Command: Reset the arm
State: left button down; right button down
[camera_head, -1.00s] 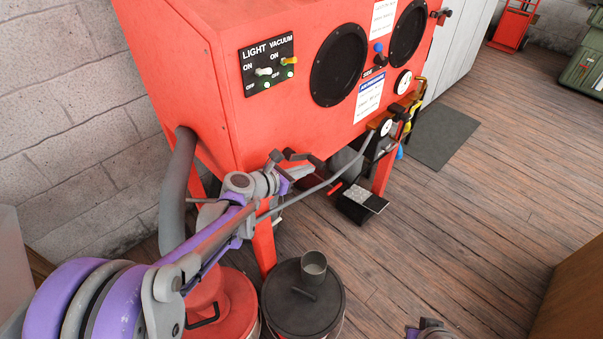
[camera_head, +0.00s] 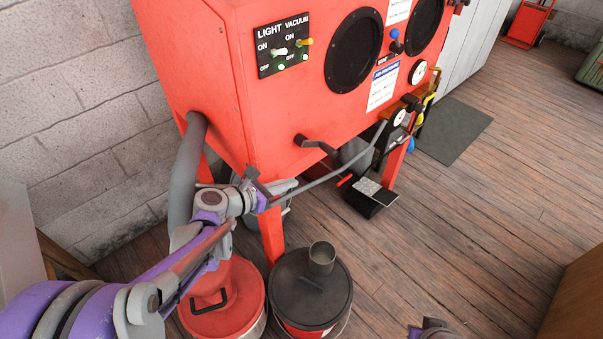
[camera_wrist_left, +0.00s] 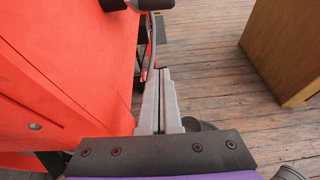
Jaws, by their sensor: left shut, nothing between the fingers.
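My left arm reaches in from the lower left in the head view. Its gripper (camera_head: 285,187) is beside the lower front edge of the red cabinet (camera_head: 225,110), above the floor buckets, partly hidden by its own wrist. In the left wrist view the two grey fingers (camera_wrist_left: 158,75) lie together, shut and empty, with the cabinet's red wall close on their left. Whether they touch the cabinet cannot be told. A grey and purple piece at the bottom edge of the head view looks like part of my other arm; no right gripper can be made out.
A pedal (camera_head: 371,194) and a grey hose (camera_head: 186,160) are near the cabinet. Wooden floor (camera_head: 470,210) is clear to the right, before a brown wooden block (camera_head: 580,290).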

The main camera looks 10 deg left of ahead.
pick_arm(q)
jog(key=shift+s+a, duration=0.6)
jog(key=shift+s, duration=0.3)
jog(key=shift+d, duration=0.1)
jog(key=s+d+r+m+g+y+p, duration=0.2)
jog(key=s+m+p, duration=0.1)
jog(key=s+m, duration=0.45)
jog(key=s+d+r+m+g+y+p, duration=0.1)
jog(key=s+d+r+m+g+p, duration=0.2)
jog(key=s+m, duration=0.4)
jog(key=s+a+r+m+g+y+p, duration=0.1)
jog(key=s+a+m+y+p, duration=0.3)
jog(key=s+m, duration=0.4)
jog(key=r+m+y+p, duration=0.1)
jog(key=m, duration=0.5)
jog(key=shift+s+a, duration=0.35)
jog(key=shift+a, duration=0.05)
jog(key=shift+m, duration=0.25)
